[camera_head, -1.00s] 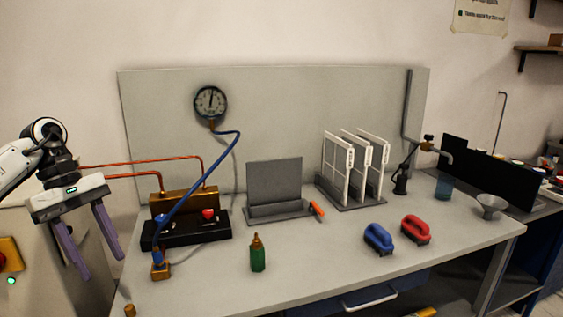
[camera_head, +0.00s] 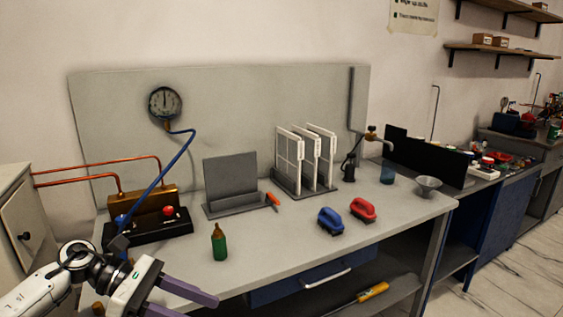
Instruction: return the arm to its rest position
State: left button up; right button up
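My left gripper (camera_head: 190,301) is at the lower left of the head view, in front of the bench's near left edge. Its two purple fingers point right and stand apart, with nothing seen between them. The lower finger is partly cut off by the frame's bottom edge. My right gripper and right arm do not show. The gauge (camera_head: 165,104) hangs on the grey back panel, with a blue hose (camera_head: 174,164) running down to the black-and-brass valve block (camera_head: 150,221). The hose's lower end is near my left arm and partly hidden.
On the bench (camera_head: 290,260) stand a green bottle (camera_head: 219,243), a blue brush (camera_head: 330,221), a red brush (camera_head: 363,209), a rack of white frames (camera_head: 304,160) and a grey funnel (camera_head: 428,187). The bench's front middle is clear. A drawer handle (camera_head: 327,278) juts out below.

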pick_arm(q)
jog(key=s+d+f+n+t+h, duration=0.1)
jog(key=d+n+t+h, duration=0.5)
jog(key=d+n, duration=0.55)
jog(key=s+a+f+n+t+y, duration=0.35)
jog(key=f+n+y, duration=0.45)
jog(key=n, duration=0.7)
jog(key=s+a+f+n+t+y, duration=0.45)
jog(key=f+n, duration=0.45)
jog(key=n, duration=0.6)
jog(key=s+a+f+n+g+y, duration=0.3)
jog(key=s+f+n+g+y, duration=0.1)
jog(key=s+f+n, duration=0.5)
jog(key=s+f+g, duration=0.1)
jog(key=s+f, duration=0.1)
jog(key=s, duration=0.2)
jog(key=shift+s+g, duration=0.3)
jog(key=shift+s, duration=0.05)
